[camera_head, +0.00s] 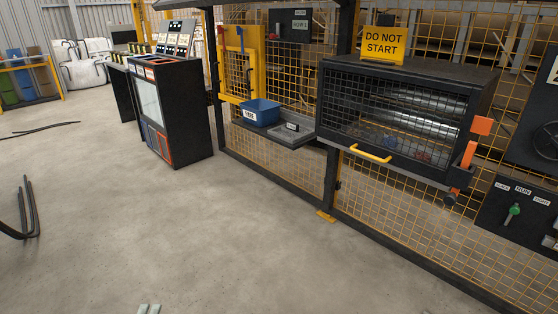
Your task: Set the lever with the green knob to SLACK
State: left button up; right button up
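The lever with the green knob (515,209) is on a dark control panel (490,215) at the right, on the mesh fence. Its knob stands near the middle of the panel, below the RUN label (523,190). A label to its left (502,186) seems to read SLACK; the label to its right is too small to read surely. Two pale fingertip pads, seemingly of my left gripper (149,309), show at the bottom edge, far from the lever. They look close together; the gap is unclear. A tiny sliver at the bottom edge may be my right gripper (425,312).
A meshed machine box (405,115) with a yellow handle (371,153) and a DO NOT START sign (384,44) stands left of the panel. An orange latch (470,150) juts from its right side. A blue bin (260,112) sits on a shelf. The concrete floor is mostly clear.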

aim_at(514, 210)
jog(key=z, duration=1)
jog(key=i, duration=2.1)
jog(key=z, duration=2.2)
